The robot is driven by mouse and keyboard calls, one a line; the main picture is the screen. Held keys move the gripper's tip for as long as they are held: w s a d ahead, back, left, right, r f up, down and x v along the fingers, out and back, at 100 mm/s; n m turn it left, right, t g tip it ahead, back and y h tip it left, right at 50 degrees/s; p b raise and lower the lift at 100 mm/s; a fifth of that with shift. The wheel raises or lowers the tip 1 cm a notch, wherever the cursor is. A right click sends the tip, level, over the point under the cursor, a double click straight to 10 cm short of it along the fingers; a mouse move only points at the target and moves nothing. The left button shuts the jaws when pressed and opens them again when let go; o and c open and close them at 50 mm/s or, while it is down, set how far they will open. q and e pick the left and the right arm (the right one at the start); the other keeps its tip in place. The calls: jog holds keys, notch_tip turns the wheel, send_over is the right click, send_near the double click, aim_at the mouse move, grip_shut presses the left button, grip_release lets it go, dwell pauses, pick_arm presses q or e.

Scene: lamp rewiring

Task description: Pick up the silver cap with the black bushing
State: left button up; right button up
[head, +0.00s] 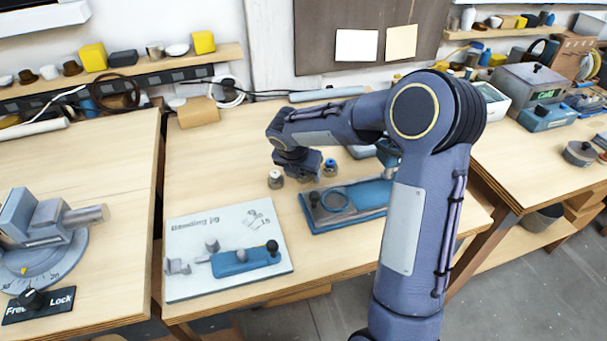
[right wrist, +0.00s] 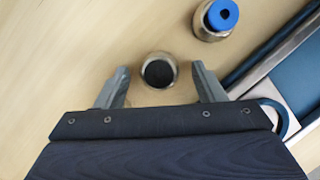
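The silver cap with the black bushing (right wrist: 158,72) stands upright on the wooden table in the right wrist view. My right gripper (right wrist: 160,80) is open, with one finger on each side of this cap and a gap to both. In the head view the right gripper (head: 300,168) hangs low over the table and hides what is under it. A silver cap with a blue bushing (right wrist: 222,17) stands at the upper right in the wrist view and also shows in the head view (head: 330,168). My left gripper is not in view.
A small cap (head: 276,180) stands left of the right gripper, its bushing colour unclear. A blue tray (head: 312,222) with a ring lies to the right. The bending jig board (head: 190,285) lies in front. The table left of the caps is clear.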

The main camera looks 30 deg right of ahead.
jog(key=c, duration=1.1)
jog(key=shift+r, duration=0.1)
